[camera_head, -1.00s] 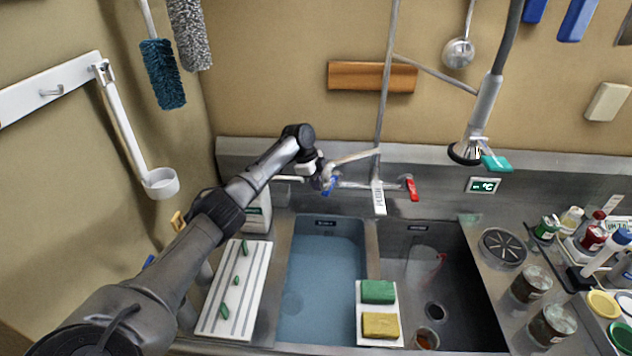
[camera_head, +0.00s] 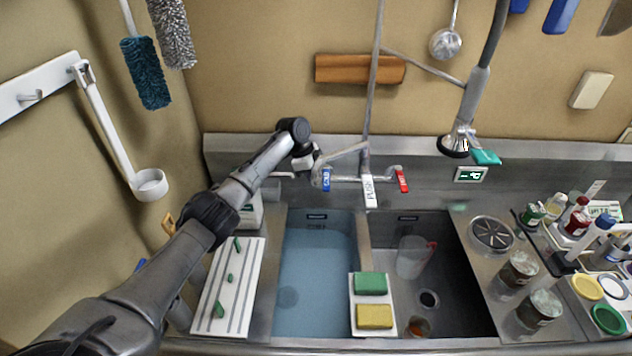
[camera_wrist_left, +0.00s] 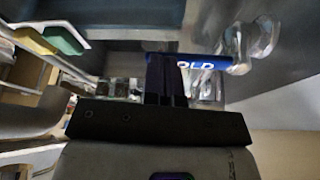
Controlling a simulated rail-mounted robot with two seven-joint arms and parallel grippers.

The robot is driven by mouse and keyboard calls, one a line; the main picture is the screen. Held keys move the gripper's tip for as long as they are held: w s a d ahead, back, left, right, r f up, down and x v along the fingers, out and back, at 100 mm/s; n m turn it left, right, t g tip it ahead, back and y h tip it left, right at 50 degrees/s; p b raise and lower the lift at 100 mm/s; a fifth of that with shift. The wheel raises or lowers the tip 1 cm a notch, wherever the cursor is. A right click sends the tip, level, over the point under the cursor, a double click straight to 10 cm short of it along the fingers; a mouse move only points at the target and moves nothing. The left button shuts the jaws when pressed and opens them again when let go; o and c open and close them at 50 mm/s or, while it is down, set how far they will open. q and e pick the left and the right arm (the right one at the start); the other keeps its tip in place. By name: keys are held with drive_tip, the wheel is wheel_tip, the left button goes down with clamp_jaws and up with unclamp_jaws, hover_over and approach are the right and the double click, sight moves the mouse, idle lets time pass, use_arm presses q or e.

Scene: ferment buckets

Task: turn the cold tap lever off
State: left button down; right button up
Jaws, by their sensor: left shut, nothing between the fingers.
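The blue cold tap lever (camera_head: 326,180) hangs down at the left end of the wall tap in the head view, its label facing out. In the left wrist view the blue lever (camera_wrist_left: 205,65) runs sideways just beyond and right of the fingers, with "OLD" readable. My left gripper (camera_wrist_left: 166,78) is shut and empty, its fingers together. In the head view it is beside the lever's upper left, its tips partly hidden by the wrist. The wrist view shows the fingers overlapping the lever's left end; I cannot tell whether they touch. My right gripper is not in view.
The red lever (camera_head: 402,180) and white PUSH lever (camera_head: 369,191) are right of the blue one. A spray hose (camera_head: 477,95) hangs at the right. Below are a water-filled left basin (camera_head: 318,265) and a right basin with a clear jug (camera_head: 411,257).

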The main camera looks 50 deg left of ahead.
use_arm(q)
drive_tip(key=b+v, duration=0.2)
drive_tip(key=v, duration=1)
drive_tip(key=shift+r, duration=0.1)
